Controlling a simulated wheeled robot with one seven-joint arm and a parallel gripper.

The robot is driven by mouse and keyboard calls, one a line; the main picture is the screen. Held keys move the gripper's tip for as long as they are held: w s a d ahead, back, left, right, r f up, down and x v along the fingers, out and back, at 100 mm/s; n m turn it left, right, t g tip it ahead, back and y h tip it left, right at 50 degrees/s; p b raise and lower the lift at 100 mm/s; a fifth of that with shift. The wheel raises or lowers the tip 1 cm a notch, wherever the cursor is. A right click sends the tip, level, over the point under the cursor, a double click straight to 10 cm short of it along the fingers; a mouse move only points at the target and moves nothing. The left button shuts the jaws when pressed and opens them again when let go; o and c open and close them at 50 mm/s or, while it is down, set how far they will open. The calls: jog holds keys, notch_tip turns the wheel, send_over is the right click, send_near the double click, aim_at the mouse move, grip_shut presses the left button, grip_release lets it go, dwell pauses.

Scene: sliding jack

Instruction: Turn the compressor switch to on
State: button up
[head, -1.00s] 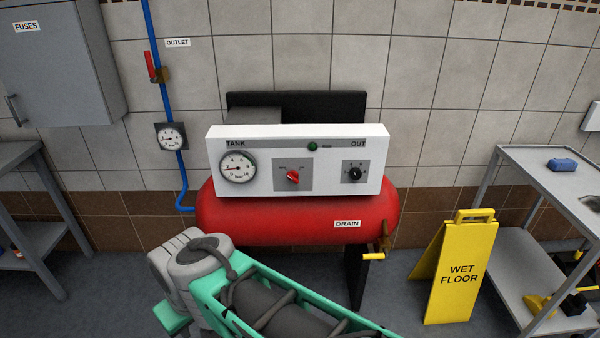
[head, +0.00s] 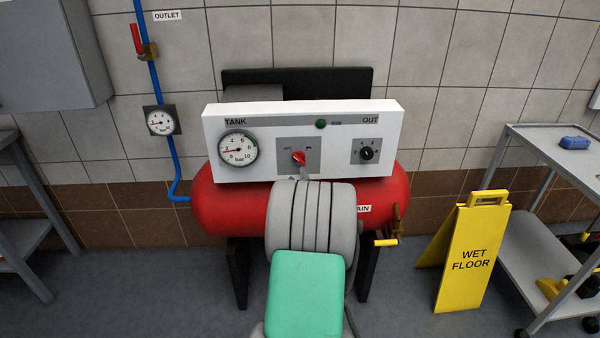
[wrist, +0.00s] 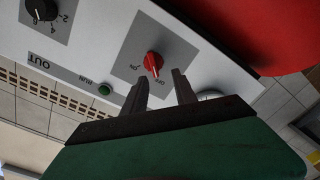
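The compressor's red switch (head: 299,157) sits on a grey plate in the middle of the white panel (head: 290,112). It also shows in the wrist view (wrist: 153,62), where its white pointer line points toward the OFF label. My gripper (wrist: 160,76) is open and empty, its two dark fingers aimed at the panel. The switch lies ahead of the fingertips, between their lines, with no visible contact. In the head view my wrist and arm hide most of the gripper just below the switch.
A tank gauge (head: 237,149) is left of the switch, a black OUT knob (head: 366,153) right, and a green lamp (head: 320,124) above. The red tank (head: 228,205) is below. A yellow wet-floor sign (head: 466,258) and a grey cart (head: 520,240) stand right.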

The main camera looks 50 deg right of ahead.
aim_at(299, 161)
jog(key=shift+h, duration=0.4)
jog(key=x, duration=0.5)
jog(key=s+p+x, duration=0.1)
jog(key=x, duration=0.1)
jog(key=shift+w+d+r, duration=0.1)
jog(key=shift+w+d, duration=0.25)
jog(key=shift+d, duration=0.35)
jog(key=shift+c, duration=0.3)
grip_shut()
